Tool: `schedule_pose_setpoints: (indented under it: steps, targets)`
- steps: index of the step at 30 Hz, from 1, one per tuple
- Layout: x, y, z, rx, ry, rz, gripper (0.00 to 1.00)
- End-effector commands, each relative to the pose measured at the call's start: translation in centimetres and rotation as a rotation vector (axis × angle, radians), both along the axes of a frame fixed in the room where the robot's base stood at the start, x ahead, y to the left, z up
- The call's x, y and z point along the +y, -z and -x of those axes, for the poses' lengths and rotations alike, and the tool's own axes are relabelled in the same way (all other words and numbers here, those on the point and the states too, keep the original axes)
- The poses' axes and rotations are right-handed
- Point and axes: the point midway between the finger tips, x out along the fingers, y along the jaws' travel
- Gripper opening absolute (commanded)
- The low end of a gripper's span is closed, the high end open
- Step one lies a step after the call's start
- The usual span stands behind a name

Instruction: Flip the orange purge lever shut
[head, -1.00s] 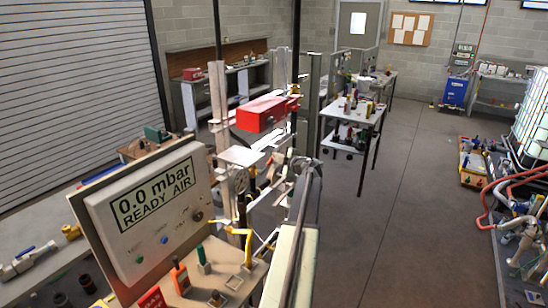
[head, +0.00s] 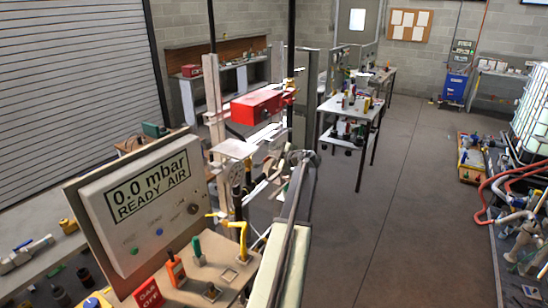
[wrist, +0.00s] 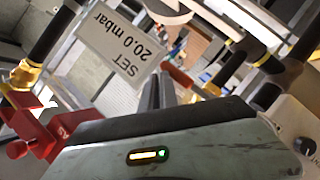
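In the head view, a small orange lever (head: 176,270) with a dark tip stands on the tan bench at the bottom left, below the display panel. I cannot tell whether it is the purge lever or how it is set. A yellow bent handle or pipe (head: 236,232) is to its right. My arm reaches away from the bottom centre. Its far end is small and unclear in the head view. In the wrist view my gripper (wrist: 161,93) has its narrow grey fingers close together with nothing seen between them.
The display panel (head: 146,196) reads 0.0 mbar, READY AIR. A green lever (head: 198,250) and a red tag (head: 148,294) are near the orange one. In the wrist view, a sign (wrist: 122,45) reads SET 20.0 mbar, and a red fitting (wrist: 45,136) is at left.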

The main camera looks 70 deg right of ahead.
Motion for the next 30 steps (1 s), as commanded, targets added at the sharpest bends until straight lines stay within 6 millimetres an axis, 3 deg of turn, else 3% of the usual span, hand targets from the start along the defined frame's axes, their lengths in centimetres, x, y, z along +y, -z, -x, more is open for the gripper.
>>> schedule_pose_setpoints:
  steps: [17,20,26,30]
  targets:
    - [-0.1,-0.1,-0.1,-0.004,-0.001,0.0,0.0]
    - [0.0,-1.0,-0.1,-0.004,-0.002,0.0,0.0]
    - [0.5,-5.5,0.3,-0.005,-0.005,0.002,0.0]
    - [1.1,-6.6,4.0,-0.004,0.003,0.002,0.0]
